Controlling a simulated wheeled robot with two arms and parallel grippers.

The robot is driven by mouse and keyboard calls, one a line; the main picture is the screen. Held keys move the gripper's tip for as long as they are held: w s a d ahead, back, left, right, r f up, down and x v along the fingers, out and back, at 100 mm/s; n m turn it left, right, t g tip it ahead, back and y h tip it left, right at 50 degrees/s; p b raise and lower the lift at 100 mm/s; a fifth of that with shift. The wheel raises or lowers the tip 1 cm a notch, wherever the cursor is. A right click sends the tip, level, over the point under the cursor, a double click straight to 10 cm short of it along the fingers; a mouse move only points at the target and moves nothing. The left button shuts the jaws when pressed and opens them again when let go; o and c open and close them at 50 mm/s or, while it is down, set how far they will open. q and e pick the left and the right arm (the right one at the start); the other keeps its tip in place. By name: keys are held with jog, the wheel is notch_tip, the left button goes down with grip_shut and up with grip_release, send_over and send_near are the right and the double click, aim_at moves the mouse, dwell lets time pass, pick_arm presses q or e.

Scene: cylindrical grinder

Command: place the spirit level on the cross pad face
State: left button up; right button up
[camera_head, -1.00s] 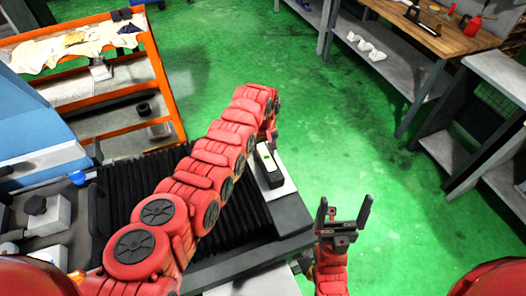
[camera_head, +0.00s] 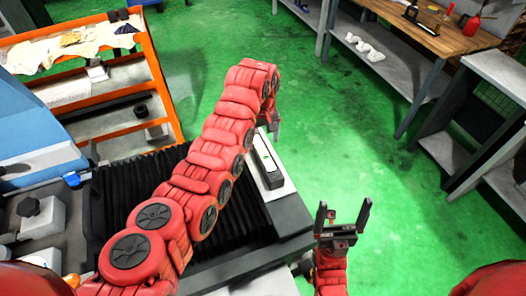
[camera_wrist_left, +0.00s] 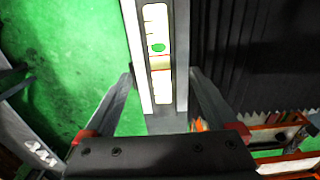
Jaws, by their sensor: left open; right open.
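The spirit level (camera_head: 263,166) is a dark bar with a pale top face and a green vial. It lies flat on a white pad face (camera_head: 284,187) at the end of the machine's black bellows. My left gripper (camera_head: 275,130) is just beyond the level's far end, partly hidden by its arm. In the left wrist view the level (camera_wrist_left: 158,48) runs up the picture between the spread fingers of my left gripper (camera_wrist_left: 162,75), with gaps on both sides. My right gripper (camera_head: 343,215) is open and empty, fingers up, right of the machine.
Black bellows (camera_head: 130,188) cover the machine bed left of the pad. An orange shelf cart (camera_head: 158,68) stands at the back left. A wooden workbench (camera_head: 450,38) stands at the back right. Green floor (camera_head: 340,130) is clear between them.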

aim_at(263, 152)
pick_arm(q)
notch_tip(263, 152, up, 5)
jog(key=shift+r, duration=0.2)
dwell(0.6)
